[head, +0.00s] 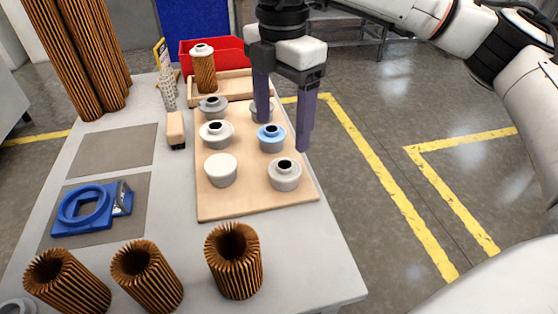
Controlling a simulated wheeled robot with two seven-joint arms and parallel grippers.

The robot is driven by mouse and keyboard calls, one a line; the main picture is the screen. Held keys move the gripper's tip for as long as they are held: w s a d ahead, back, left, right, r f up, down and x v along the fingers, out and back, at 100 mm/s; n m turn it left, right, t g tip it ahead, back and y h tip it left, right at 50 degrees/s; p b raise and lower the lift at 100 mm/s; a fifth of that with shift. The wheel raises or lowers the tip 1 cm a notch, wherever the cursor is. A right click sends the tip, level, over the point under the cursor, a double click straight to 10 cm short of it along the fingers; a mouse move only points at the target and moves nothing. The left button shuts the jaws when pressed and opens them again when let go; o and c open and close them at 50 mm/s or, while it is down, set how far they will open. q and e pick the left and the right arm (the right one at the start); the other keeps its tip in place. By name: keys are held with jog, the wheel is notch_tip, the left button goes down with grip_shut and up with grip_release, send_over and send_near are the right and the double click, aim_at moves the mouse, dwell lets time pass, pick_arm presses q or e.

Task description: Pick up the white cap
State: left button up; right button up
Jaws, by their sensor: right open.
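The white cap (221,171) sits at the front left of a light wooden board (240,207) on the table. Its top looks plain, with no dark hole. My right gripper (284,136) is open, with its two purple fingers pointing down over the board's right side. It is behind and to the right of the white cap, clearly apart from it. A blue cap (271,139) shows close to the fingers; I cannot tell whether they touch it. My left gripper is not in view.
Grey caps stand on the board at the front right (284,175), middle left (216,134) and back left; another is partly hidden by a finger. Brown pleated filters (235,270) stand along the front edge. A blue fixture (85,208) is at left, a red bin (225,50) behind.

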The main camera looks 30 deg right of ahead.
aim_at(285, 164)
jog(key=f, duration=0.5)
jog(key=s+f, duration=0.1)
jog(key=f, duration=0.2)
jog(key=shift+d+f+b, duration=0.1)
jog(key=shift+f+b, duration=0.05)
jog(key=shift+b, duration=0.15)
jog(key=c, duration=1.1)
